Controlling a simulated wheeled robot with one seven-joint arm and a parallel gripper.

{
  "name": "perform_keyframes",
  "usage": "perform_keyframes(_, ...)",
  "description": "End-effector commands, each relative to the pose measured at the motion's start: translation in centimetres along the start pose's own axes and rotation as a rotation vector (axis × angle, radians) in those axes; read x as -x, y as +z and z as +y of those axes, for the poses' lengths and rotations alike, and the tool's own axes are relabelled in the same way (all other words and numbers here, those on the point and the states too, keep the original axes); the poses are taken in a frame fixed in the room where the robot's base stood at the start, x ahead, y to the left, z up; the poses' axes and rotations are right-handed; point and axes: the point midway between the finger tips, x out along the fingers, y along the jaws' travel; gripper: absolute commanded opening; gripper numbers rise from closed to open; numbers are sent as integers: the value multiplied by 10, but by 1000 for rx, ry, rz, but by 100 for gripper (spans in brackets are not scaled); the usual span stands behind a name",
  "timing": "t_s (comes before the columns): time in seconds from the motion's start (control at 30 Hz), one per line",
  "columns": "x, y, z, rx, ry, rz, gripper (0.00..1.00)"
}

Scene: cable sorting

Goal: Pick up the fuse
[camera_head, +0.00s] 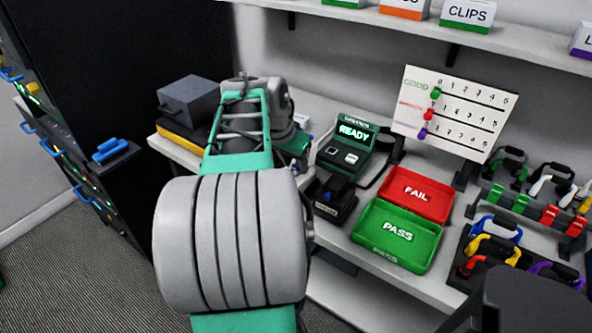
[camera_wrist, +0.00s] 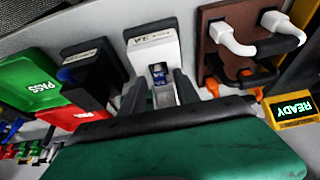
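The fingers are apart and a gap shows beside the fuse, so the gripper looks open. I cannot tell how deep the fuse sits between the fingertips. In the head view my arm hides the fuse and the gripper.
In the head view a green PASS tray (camera_head: 386,257) and red FAIL tray (camera_head: 440,207) lie right of a tester reading READY (camera_head: 341,153). Several coloured cables (camera_head: 494,249) sit in racks at right. In the wrist view a brown board (camera_wrist: 217,45) with connectors stands right of the fuse block.

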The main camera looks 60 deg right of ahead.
Motion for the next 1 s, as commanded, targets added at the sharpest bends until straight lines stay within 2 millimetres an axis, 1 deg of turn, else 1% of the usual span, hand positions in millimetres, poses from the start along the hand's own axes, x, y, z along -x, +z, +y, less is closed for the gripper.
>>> perform_keyframes(0.03,0,0,0,0,0,0,33)
perform_keyframes(0.07,0,0,0,0,0,0,30)
perform_keyframes(0.43,0,0,0,1,0,0,0)
perform_keyframes(1.0,3,-1,0,1,-1,1,0)
